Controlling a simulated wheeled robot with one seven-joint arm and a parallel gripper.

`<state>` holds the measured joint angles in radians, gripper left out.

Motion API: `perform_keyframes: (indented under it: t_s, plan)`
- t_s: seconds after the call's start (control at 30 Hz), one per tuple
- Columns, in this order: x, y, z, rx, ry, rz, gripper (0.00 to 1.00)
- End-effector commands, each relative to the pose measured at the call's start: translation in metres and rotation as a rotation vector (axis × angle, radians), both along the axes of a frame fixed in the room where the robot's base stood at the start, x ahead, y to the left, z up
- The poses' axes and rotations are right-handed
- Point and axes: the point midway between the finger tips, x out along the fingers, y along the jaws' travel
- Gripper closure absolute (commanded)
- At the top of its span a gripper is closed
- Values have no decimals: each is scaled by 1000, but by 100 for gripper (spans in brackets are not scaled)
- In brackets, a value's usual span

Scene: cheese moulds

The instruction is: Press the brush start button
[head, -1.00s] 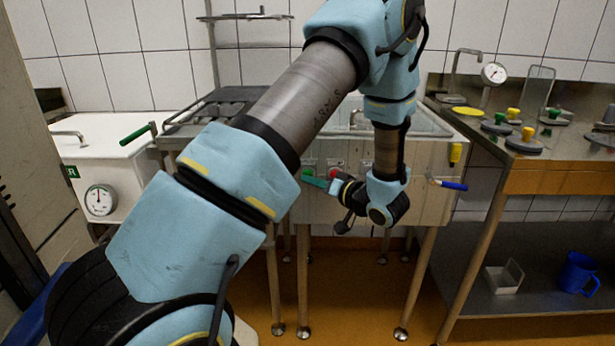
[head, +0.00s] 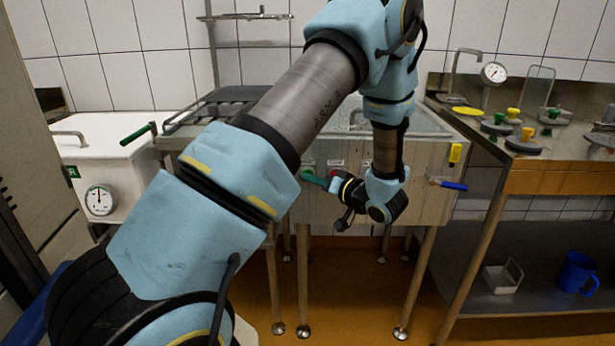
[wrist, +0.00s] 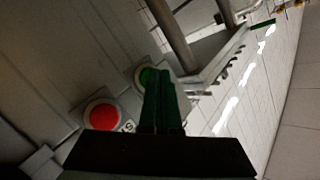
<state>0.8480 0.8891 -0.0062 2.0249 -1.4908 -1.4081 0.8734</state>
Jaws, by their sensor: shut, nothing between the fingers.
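The green button (head: 308,169) is on the front panel of the steel sink unit, left of the red button (head: 336,165). In the wrist view the green button (wrist: 146,77) shows partly behind the fingertips, and the red button (wrist: 102,115) is in full view on a pale plate. My gripper (head: 304,176) has green fingers, shut together and empty, pointing left along the panel front. In the wrist view its fingertips (wrist: 160,72) overlap the right edge of the green button. I cannot tell whether they touch it.
A blue-handled valve (head: 449,185) sticks out at the unit's right. A white vat (head: 105,160) with a gauge stands at left. A steel table (head: 540,163) with several moulds stands at right, a blue jug (head: 577,272) on its lower shelf.

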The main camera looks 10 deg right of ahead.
Motion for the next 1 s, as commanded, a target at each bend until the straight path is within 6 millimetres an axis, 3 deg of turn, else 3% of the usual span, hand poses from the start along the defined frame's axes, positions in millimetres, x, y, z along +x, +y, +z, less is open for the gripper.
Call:
perform_keyframes:
  t_s: [1.0]
  plan:
    - [-20, 4, 0, 1, 0, -1, 100]
